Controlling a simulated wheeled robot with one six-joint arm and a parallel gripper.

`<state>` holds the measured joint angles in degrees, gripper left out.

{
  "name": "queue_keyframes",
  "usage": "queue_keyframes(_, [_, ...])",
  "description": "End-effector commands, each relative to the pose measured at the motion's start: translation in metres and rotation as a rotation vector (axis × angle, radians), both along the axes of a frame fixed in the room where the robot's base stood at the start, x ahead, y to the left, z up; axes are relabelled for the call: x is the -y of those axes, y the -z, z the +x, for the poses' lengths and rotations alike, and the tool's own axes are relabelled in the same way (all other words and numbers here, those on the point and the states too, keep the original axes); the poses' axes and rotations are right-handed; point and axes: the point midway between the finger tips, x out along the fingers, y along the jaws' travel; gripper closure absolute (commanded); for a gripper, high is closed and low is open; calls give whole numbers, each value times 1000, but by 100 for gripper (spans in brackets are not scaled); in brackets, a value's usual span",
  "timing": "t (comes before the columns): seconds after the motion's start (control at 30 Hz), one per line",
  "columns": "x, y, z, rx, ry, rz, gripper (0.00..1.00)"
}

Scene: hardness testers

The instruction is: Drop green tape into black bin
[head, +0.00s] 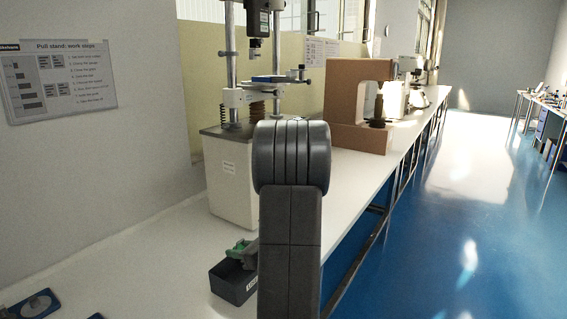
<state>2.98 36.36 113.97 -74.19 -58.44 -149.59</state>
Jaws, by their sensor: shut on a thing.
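The black bin (230,284) is a small dark open box with a light label, standing on the white bench left of my arm. The green tape (240,246) shows as a small green piece at the bin's top, over its opening. My gripper (247,256) is a small grey part beside the green tape, shut on it. Most of my gripper is hidden behind my own arm, which fills the middle of the view. I cannot tell how far above the bin's floor the tape is.
A pull stand with a white base (230,185) stands behind the bin. A brown C-shaped tester (358,105) stands farther along the bench (170,250). Blue and grey items (35,304) lie at the lower left. The bench between them and the bin is clear.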

Motion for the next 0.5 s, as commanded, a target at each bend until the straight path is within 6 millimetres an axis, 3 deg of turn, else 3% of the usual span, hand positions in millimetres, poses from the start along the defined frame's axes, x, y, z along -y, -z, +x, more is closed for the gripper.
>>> queue_keyframes(0.23, [0,1,0,0,0,0,92])
queue_keyframes(0.27, [0,1,0,0,0,0,67])
queue_keyframes(0.3, [0,1,0,0,0,0,59])
queue_keyframes(0.4, [0,1,0,0,0,0,43])
queue_keyframes(0.5, [0,1,0,0,0,0,43])
